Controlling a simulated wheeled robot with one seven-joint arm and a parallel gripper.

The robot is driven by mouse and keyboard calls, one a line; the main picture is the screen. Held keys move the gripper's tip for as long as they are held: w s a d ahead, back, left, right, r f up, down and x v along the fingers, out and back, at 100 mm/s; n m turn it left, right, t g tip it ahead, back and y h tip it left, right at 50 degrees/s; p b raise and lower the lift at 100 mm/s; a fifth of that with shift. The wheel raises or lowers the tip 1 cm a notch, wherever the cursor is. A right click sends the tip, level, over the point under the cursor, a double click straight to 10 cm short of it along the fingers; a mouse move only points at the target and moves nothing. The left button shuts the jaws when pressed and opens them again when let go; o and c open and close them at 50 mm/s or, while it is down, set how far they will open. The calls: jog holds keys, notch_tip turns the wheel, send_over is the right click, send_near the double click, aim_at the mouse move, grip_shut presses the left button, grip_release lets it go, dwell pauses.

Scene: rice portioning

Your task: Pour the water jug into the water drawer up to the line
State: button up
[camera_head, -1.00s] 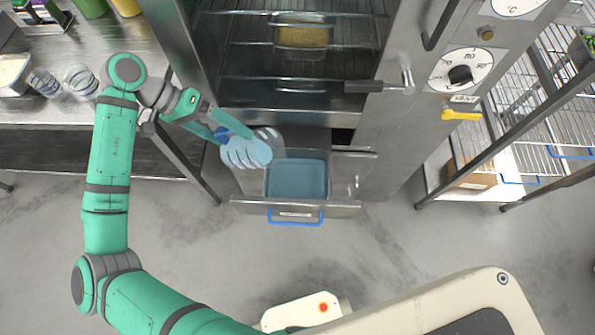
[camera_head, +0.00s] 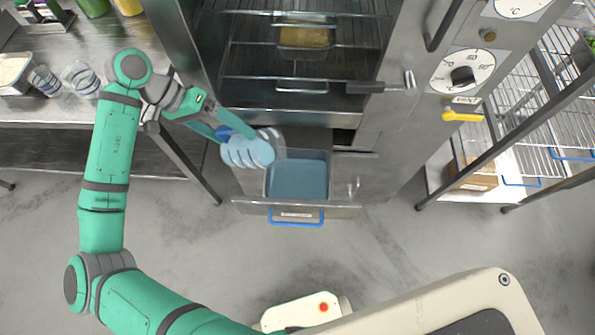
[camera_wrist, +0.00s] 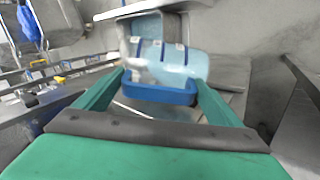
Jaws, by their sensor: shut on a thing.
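The clear water jug (camera_head: 258,151) holds pale blue water and is tilted, its mouth end toward the water drawer. My gripper (camera_head: 232,134) is shut on the jug's blue part, left of the drawer. In the wrist view the jug (camera_wrist: 170,62) lies between the two green fingers of my gripper (camera_wrist: 160,88). The water drawer (camera_head: 337,211) is pulled out below the oven and has a blue handle. Blue water (camera_head: 297,180) covers its bottom. The fill line cannot be made out.
The steel oven (camera_head: 375,130) stands open above the drawer, with racks and a yellow-filled pan (camera_head: 304,36). A steel table (camera_head: 95,110) with glasses (camera_head: 80,78) is at left. A wire rack (camera_head: 530,80) is at right. The floor in front is clear.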

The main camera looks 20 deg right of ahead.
jog(key=shift+s+d, duration=0.15)
jog(key=shift+s+r, duration=0.1)
jog(key=shift+s+d+r+t+y, duration=0.2)
jog(key=shift+d+t+y, duration=0.15)
jog(key=shift+y, duration=0.25)
dwell(2.9)
